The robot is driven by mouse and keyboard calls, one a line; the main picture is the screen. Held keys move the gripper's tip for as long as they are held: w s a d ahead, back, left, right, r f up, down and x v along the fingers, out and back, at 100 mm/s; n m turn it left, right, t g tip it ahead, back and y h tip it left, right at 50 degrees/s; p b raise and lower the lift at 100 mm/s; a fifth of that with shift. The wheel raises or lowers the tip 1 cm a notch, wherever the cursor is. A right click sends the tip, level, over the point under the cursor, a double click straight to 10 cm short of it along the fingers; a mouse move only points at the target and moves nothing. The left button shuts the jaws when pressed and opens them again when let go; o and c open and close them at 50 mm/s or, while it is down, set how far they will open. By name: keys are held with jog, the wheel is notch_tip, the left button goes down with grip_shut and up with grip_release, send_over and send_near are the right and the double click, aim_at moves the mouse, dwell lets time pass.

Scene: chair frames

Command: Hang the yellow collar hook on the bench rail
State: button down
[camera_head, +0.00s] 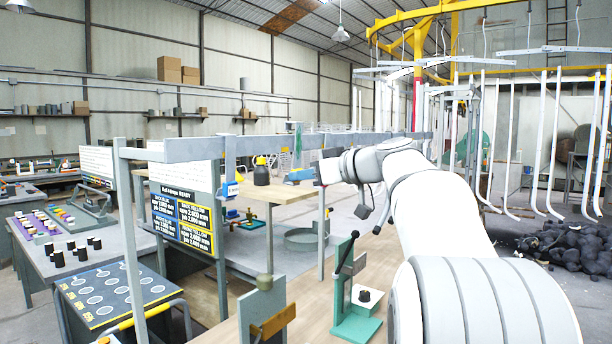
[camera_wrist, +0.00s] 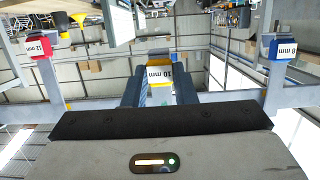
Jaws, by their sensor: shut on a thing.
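The yellow collar hook, with a "10 mm" label (camera_wrist: 159,74), is between the two fingers of my gripper (camera_wrist: 158,88) in the wrist view. The gripper is shut on it. In the head view my gripper (camera_head: 318,174) is just below the bench rail (camera_head: 195,149), with a bit of yellow at its tip. The rail also crosses the wrist view (camera_wrist: 95,104). My gripper hides the hook's upper part, so I cannot tell whether it touches the rail.
A blue "8 mm" collar hook (camera_wrist: 283,48) and a red "12 mm" one (camera_wrist: 42,48) hang on the rail, either side of the yellow one. The blue one is left in the head view (camera_head: 229,188). A green press (camera_head: 352,300) stands on the bench below my arm.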

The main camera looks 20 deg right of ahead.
aim_at(300, 183)
jog(key=shift+w+a, duration=0.1)
jog(key=shift+w, duration=0.05)
jog(key=shift+w+a, duration=0.3)
jog(key=shift+w, duration=0.15)
jog(key=shift+w, duration=0.15)
dwell(0.5)
jog(key=shift+w+a+b, duration=0.35)
jog(key=shift+w, duration=0.15)
jog(key=shift+a, duration=0.1)
jog(key=shift+f+b, duration=1.2)
jog(key=shift+b, duration=0.2)
dwell(0.3)
jog(key=c, duration=1.1)
grip_release()
